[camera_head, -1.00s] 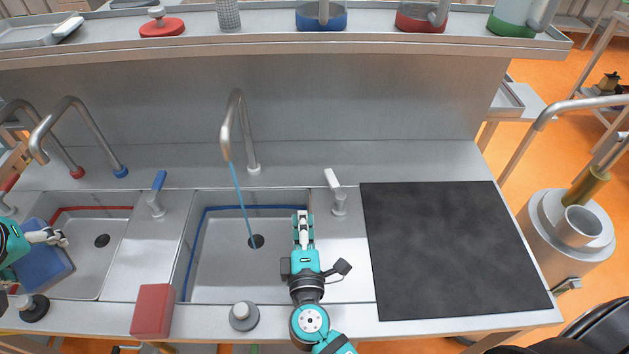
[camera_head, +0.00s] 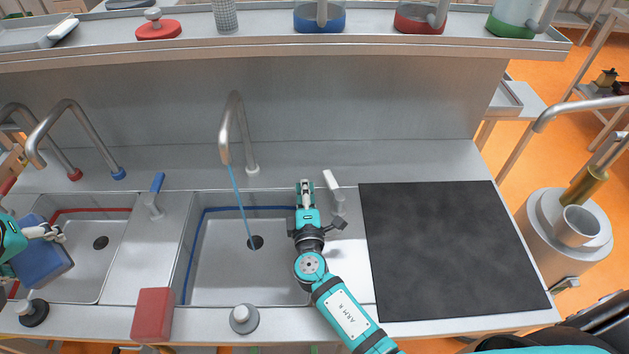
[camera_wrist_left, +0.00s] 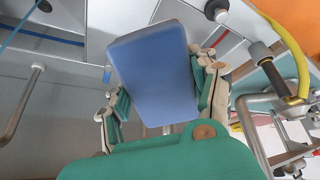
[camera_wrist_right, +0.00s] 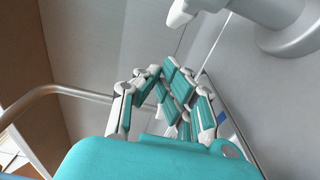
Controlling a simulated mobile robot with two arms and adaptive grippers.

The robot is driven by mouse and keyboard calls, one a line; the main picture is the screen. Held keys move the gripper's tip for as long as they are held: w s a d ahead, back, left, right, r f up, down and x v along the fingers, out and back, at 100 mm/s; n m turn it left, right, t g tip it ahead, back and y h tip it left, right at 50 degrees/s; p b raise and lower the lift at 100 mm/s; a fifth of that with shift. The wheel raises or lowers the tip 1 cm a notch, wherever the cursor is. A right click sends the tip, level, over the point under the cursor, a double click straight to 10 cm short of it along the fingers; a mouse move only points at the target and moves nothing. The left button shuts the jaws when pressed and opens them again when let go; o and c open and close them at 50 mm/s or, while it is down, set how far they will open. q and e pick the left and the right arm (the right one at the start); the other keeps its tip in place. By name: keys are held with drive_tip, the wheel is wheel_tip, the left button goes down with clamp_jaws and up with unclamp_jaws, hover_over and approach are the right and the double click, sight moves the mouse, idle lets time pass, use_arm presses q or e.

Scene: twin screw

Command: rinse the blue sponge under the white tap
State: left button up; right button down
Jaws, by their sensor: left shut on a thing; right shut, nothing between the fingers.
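The blue sponge (camera_head: 42,262) is held by my left gripper (camera_head: 42,232) over the left sink. In the left wrist view the sponge (camera_wrist_left: 155,75) sits between both fingers. The white tap (camera_head: 232,130), with a white ring at its base, stands behind the middle sink. A thin blue stream (camera_head: 240,205) runs from its spout toward the drain. Its white lever (camera_head: 333,190) is right of that sink. My right gripper (camera_head: 305,186) is shut and empty, just left of the lever and apart from it. The lever (camera_wrist_right: 265,12) also shows in the right wrist view.
Blue-ringed (camera_head: 75,125) and red-ringed taps (camera_head: 45,140) stand at the left, with a blue lever (camera_head: 156,192) between the sinks. A red sponge (camera_head: 152,315) and grey stopper (camera_head: 244,318) sit at the front edge. A black mat (camera_head: 450,250) lies clear at right.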

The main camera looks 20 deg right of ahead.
sight(333, 191)
use_arm(q)
drive_tip(key=shift+r, duration=0.5)
use_arm(e)
drive_tip(key=shift+d+r, duration=0.15)
drive_tip(key=shift+d, duration=0.5)
use_arm(q)
drive_tip(key=shift+s+d+r+p, duration=0.1)
drive_tip(key=shift+s+r+p, duration=0.2)
drive_tip(key=shift+p, duration=0.05)
use_arm(e)
drive_tip(key=shift+s+d, duration=0.2)
drive_tip(key=shift+d, duration=0.45)
use_arm(q)
drive_tip(key=shift+w+f, duration=0.1)
drive_tip(key=shift+w, duration=0.1)
use_arm(e)
drive_tip(key=shift+w+a, duration=0.1)
